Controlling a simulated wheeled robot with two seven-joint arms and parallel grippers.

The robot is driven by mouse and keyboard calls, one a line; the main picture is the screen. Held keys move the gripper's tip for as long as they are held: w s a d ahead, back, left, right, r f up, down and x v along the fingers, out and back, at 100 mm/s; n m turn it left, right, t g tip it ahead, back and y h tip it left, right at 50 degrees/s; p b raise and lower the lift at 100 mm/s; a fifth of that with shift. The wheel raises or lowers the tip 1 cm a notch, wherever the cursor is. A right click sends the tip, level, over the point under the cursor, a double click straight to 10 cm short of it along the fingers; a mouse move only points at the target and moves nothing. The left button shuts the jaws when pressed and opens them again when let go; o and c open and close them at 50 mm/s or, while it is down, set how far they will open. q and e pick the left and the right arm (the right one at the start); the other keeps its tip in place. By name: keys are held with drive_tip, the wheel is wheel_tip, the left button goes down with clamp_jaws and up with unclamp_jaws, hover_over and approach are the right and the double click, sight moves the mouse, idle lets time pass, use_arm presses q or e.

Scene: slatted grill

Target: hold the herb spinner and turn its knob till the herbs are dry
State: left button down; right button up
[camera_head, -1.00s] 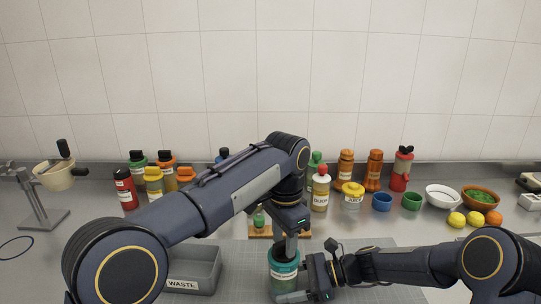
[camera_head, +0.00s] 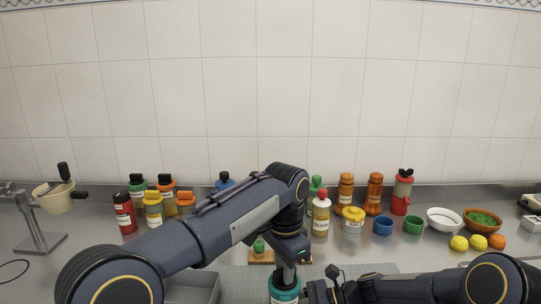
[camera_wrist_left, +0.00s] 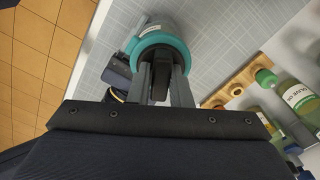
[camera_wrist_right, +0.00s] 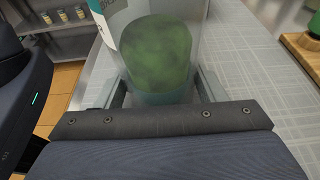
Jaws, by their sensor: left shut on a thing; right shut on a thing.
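The herb spinner (camera_head: 285,295) has a teal lid and stands at the bottom middle of the head view, its lower part cut off. Its clear body with green herbs (camera_wrist_right: 158,55) fills the right wrist view, and its teal lid (camera_wrist_left: 180,42) shows in the left wrist view. My right gripper (camera_wrist_right: 162,92) is shut around the spinner's body from the side, below the lid. How dry the herbs are cannot be told.
A grey waste bin (camera_head: 194,288) stands left of the spinner. Bottles, cups, bowls and fruit line the back of the counter. A metal stand (camera_head: 40,240) is at the far left.

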use_arm(q)
drive_tip(key=shift+a+f, duration=0.2)
drive_tip(key=shift+f, duration=0.4)
drive_tip(key=m, duration=0.3)
drive_tip(key=c, duration=1.3)
unclamp_jaws()
drive_tip(key=shift+d+r, duration=0.1)
drive_tip(key=shift+r, duration=3.25)
